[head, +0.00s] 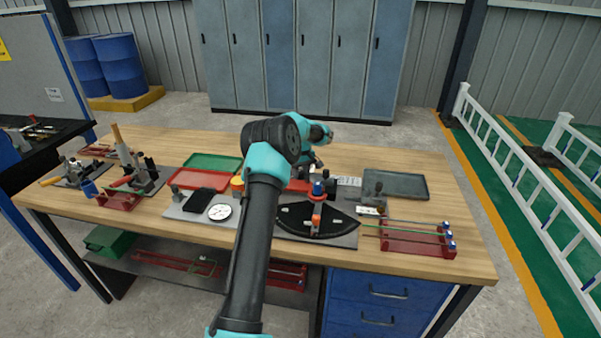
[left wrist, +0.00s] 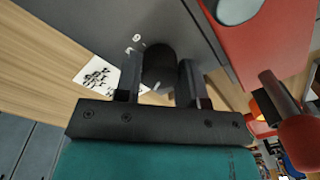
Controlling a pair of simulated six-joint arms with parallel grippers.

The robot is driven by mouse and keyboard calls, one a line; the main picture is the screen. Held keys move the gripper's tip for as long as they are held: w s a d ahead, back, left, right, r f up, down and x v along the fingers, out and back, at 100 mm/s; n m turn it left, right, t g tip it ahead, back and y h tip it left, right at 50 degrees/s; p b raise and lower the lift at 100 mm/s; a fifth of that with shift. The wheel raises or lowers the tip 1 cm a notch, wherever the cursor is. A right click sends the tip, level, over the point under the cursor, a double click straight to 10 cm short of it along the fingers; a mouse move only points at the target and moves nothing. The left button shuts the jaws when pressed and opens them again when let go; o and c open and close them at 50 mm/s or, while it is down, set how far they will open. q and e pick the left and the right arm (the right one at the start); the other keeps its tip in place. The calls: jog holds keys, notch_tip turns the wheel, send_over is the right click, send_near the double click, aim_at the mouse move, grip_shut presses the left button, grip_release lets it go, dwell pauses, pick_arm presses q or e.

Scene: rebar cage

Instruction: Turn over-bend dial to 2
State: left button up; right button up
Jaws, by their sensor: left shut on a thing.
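The over-bend dial shows in the left wrist view as a round black knob (left wrist: 158,62) on a grey plate. A white digit and other small marks sit beside it, and a short white line shows at its near edge. I cannot tell which number the dial points to. My left gripper (left wrist: 158,85) is shut on the knob, with one finger on each side. In the head view, my left gripper (head: 314,162) is at the back of the bending bench plate (head: 345,238), and the dial is hidden there. My right gripper is not in view.
A red lever with a round end (left wrist: 300,140) is close by in the wrist view. A printed white card (left wrist: 98,76) lies beside the plate. On the table (head: 450,200) are a dark tray (head: 396,184), a red tray (head: 195,179) and a red rebar jig (head: 418,243).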

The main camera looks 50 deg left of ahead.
aim_at(302, 171)
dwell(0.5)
pick_arm(q)
jog(key=o, duration=0.9)
jog(key=shift+r, duration=0.1)
jog(key=r, duration=1.7)
jog(key=shift+w+r, duration=0.15)
jog(key=shift+w, duration=0.25)
